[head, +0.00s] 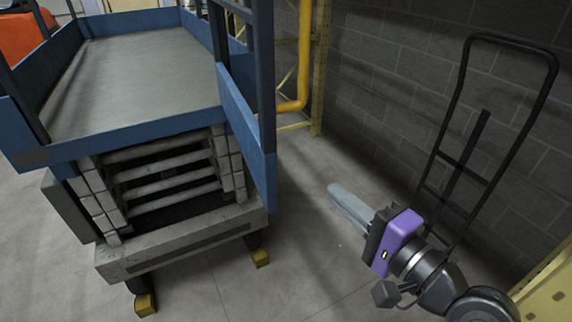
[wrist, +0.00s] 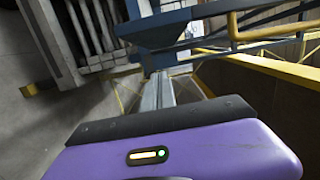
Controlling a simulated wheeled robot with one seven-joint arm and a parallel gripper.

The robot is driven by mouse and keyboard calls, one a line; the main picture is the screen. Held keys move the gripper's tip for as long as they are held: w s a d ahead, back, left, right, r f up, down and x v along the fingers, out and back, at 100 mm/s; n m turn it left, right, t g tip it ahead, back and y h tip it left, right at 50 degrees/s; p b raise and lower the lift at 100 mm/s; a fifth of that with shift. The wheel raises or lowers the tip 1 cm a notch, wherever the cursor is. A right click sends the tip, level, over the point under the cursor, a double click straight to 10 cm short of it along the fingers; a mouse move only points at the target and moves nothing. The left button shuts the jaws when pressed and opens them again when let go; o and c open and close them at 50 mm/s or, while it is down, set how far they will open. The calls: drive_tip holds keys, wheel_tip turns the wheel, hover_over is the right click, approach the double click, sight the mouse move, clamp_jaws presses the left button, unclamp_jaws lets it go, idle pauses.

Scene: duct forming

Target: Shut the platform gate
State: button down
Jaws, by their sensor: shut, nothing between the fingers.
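The blue lift platform (head: 140,70) stands at the left in the head view, with a grey deck and an open front end. A blue panel with dark upright posts, which looks like the gate (head: 243,115), stands at the platform's right front corner, swung outward. Its top is cut off by the frame. My gripper (head: 333,190) is shut and empty, to the right of the panel and apart from it. In the wrist view the closed fingers (wrist: 160,78) point toward blue metalwork (wrist: 155,30), probably the panel's lower part; I cannot tell the exact gap.
A black hand truck (head: 465,150) leans by the block wall (head: 410,90) at the right. A yellow pipe (head: 304,60) and yellow frame stand behind the panel. The lift's base has yellow feet (head: 261,258). Bare floor (head: 300,230) lies between lift and gripper.

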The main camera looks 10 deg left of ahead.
drive_tip(key=w+a+p, duration=0.3)
drive_tip(key=w+a, duration=0.2)
drive_tip(key=a, duration=0.5)
drive_tip(key=shift+w+a+r, duration=0.3)
drive_tip(key=shift+w+r, duration=0.05)
drive_tip(key=shift+r, duration=0.05)
